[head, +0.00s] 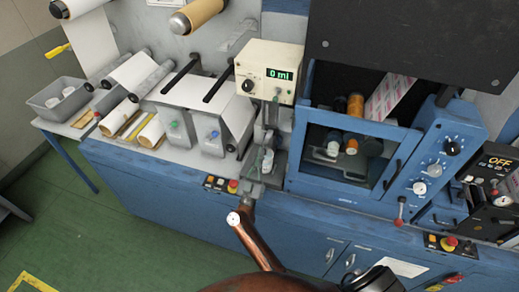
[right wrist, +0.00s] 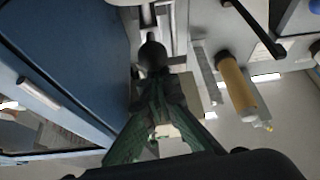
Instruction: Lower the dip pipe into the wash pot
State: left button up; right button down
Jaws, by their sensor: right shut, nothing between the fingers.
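My right gripper (head: 260,180) is in front of the blue machine, low below the dosing box. In the right wrist view its fingers (right wrist: 165,85) are together with nothing between them. A dark rounded knob (right wrist: 152,55) shows just beyond the fingertips; I cannot tell whether they touch it. A small pale pot (head: 267,161), apparently the wash pot, stands below the dosing box, close to my right gripper. The dip pipe is too small and too covered to make out clearly. My left gripper is not in view.
The cream dosing box (head: 270,71) reads 0 ml. A blue-framed window unit (head: 350,150) stands close on the right. A push-button box (head: 220,183) sits on the front edge.

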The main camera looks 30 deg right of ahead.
jog(key=shift+f, duration=0.35)
